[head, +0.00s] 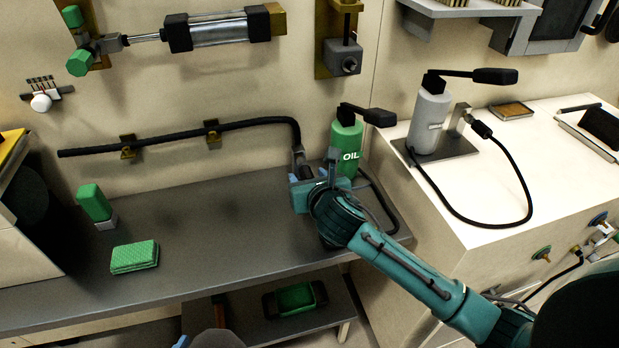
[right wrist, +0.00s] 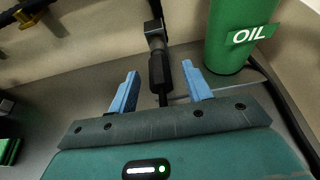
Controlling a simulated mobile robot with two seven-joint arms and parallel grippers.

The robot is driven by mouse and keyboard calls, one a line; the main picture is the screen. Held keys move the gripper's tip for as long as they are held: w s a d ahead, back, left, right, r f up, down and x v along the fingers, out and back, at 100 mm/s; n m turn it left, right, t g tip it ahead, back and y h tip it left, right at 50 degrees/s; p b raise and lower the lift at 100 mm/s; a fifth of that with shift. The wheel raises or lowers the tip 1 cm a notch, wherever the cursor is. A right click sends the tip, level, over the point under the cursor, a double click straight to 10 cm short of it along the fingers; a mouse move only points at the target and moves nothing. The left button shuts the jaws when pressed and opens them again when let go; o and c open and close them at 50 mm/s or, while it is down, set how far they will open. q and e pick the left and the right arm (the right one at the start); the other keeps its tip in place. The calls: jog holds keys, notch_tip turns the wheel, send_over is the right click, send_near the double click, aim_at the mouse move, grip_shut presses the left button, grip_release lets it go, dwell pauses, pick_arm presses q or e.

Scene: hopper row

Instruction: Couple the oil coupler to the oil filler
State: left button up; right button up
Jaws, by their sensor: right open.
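The green oil bottle labelled OIL (head: 347,148) stands upright at the right end of the grey bench. Beside it is the oil filler, a grey angled fitting (right wrist: 156,40). The oil coupler, a black cylinder (right wrist: 158,70), lies in line with the filler. Its near end leads into a thin black hose. The coupler and filler look touching, but I cannot tell whether they are locked. My right gripper (head: 312,182) is open at the filler. In the right wrist view its blue fingers (right wrist: 160,80) stand either side of the coupler, with gaps. My left gripper is not in view.
A black hose (head: 376,200) loops right of the bottle. A second grey bottle (head: 430,122) with a hose stands on the white bench at right. The bench middle is clear.

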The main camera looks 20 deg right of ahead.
grip_shut()
dwell(0.8)
